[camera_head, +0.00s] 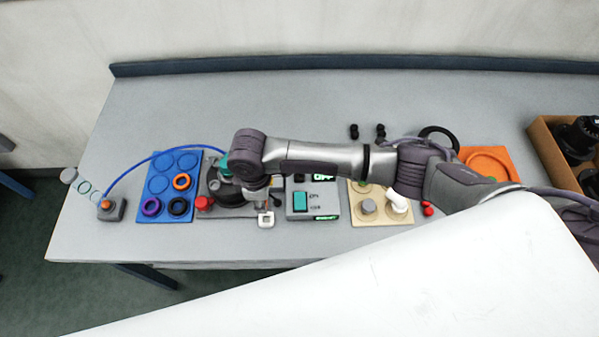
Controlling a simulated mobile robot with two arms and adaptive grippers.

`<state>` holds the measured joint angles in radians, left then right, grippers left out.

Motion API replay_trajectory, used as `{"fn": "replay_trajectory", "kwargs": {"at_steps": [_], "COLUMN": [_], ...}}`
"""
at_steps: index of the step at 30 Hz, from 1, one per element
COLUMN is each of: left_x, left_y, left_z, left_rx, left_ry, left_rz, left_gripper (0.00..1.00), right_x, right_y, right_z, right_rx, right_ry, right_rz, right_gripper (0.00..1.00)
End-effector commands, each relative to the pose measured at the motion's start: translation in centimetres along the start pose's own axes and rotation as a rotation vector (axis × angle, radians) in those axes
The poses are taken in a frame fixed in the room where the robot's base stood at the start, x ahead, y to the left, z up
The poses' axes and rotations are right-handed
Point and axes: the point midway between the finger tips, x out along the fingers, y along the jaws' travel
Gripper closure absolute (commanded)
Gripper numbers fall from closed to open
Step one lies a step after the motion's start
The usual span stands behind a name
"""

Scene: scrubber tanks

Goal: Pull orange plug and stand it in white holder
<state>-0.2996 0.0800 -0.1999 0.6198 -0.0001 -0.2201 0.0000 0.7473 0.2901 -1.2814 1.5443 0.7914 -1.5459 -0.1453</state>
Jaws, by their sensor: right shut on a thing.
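My right arm reaches in from the right, across the bench. Its gripper (265,203) points down near the middle of the bench, just behind a small white square piece (266,220) with a dark opening. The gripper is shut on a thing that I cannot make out. I cannot tell whether the white piece is the holder. A small orange top (105,204) shows on a grey box at the left, beside a coil; I cannot tell whether this is the orange plug. My left gripper is not in view.
A blue cable (140,163) arcs from the grey box to the machine under my wrist. A blue tray (168,216) holds rings. A red knob (204,203), grey switch box (329,203) and beige tray (370,217) stand nearby. A cardboard box (545,145) is at right.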

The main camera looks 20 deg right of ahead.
Motion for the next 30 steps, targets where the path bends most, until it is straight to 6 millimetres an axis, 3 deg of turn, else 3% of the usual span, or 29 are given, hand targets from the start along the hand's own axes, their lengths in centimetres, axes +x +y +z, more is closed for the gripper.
{"fn": "replay_trajectory", "kwargs": {"at_steps": [14, 30], "left_x": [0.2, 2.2], "left_y": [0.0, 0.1], "left_z": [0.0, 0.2], "left_rx": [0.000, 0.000], "left_ry": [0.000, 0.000], "left_rz": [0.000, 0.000], "left_gripper": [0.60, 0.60], "right_x": [0.2, 4.5], "right_y": [0.0, 0.0], "right_z": [0.1, 0.1], "right_rx": [0.000, 0.000], "right_ry": [0.000, 0.000], "right_rz": [0.000, -0.001], "right_gripper": [1.00, 1.00]}}
